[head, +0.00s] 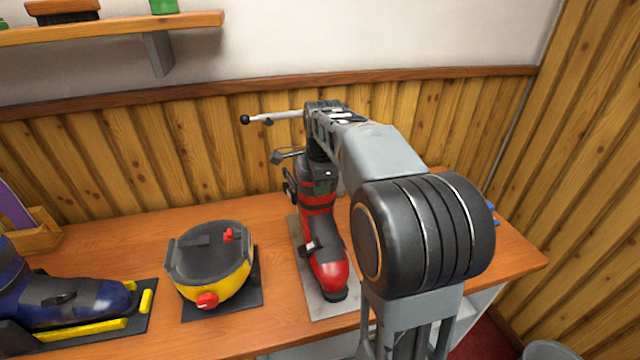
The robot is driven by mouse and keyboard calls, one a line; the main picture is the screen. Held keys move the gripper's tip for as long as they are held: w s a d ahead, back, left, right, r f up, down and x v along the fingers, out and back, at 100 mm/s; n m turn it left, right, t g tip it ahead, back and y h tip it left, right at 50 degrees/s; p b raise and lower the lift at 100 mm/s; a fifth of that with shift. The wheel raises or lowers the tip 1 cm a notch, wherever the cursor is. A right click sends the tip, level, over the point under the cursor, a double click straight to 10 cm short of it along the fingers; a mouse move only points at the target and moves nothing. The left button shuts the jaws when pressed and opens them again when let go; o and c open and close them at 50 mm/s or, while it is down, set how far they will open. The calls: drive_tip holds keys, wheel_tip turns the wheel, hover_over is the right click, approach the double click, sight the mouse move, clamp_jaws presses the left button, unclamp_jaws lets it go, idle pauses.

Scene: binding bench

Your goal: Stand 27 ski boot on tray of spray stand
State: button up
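A red and black ski boot (323,250) stands upright on a flat grey plate (312,289), toe toward the front of the bench. Any number on it is too small to read. My arm reaches over the bench from the right, and my gripper (318,150) is at the top of this boot's cuff. The fingers are mostly hidden, so I cannot tell whether they hold it. A blue ski boot (75,300) is in a black holder with yellow blocks (85,338) at the left. I cannot make out a clearly marked spray stand; my arm hides part of the right side.
A round yellow and black device (212,265) sits on a dark base between the boots. A metal lever with a black knob (245,119) sticks out behind my gripper. A shelf (110,27) hangs at upper left. A small wooden box (35,238) stands far left.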

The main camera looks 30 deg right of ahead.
drive_tip(key=o, duration=0.5)
drive_tip(key=shift+o, duration=0.2)
drive_tip(key=shift+f, duration=0.1)
wheel_tip(320, 180, up, 14)
drive_tip(key=s+p, duration=0.1)
drive_tip(key=shift+s+a, duration=0.15)
drive_tip(key=shift+s, duration=0.2)
drive_tip(key=shift+a, duration=0.1)
